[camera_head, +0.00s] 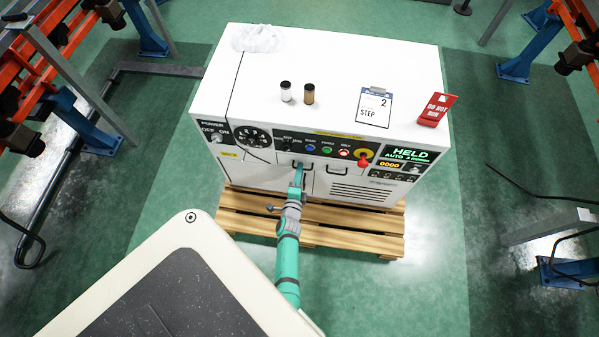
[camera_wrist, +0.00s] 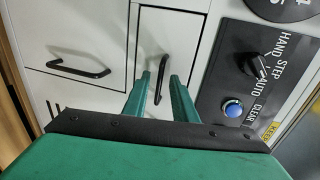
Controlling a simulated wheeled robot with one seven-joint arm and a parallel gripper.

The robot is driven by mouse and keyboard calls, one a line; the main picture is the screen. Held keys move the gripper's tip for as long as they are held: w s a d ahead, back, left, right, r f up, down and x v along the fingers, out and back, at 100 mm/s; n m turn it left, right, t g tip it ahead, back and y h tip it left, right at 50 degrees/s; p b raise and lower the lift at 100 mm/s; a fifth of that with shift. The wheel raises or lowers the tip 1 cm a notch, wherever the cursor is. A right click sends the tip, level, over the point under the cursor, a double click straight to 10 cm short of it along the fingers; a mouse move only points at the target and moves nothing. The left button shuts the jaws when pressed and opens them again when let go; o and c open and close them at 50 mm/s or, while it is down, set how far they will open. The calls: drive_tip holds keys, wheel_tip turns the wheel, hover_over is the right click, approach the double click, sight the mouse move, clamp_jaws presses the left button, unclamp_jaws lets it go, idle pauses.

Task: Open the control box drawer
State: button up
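The control box (camera_head: 230,100) is a white cabinet with a black control panel on its front. Its narrow drawer front (camera_wrist: 170,32) lies just beside the panel in the wrist view and looks shut. A dark bar handle (camera_wrist: 160,80) is on this front. My gripper (camera_wrist: 161,76) is open, with one green finger on each side of the handle. I cannot tell whether either finger touches it. In the head view my gripper (camera_head: 298,170) is at the cabinet front below the panel, and my arm hides part of the drawer.
A larger panel with another black handle (camera_wrist: 78,68) adjoins the drawer. Nearby are a selector knob (camera_wrist: 262,62) and a blue button (camera_wrist: 232,107). A wooden pallet (camera_head: 340,237) projects below.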

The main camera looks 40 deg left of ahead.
clamp_jaws()
drive_tip(key=shift+w, duration=0.1)
idle(1.4)
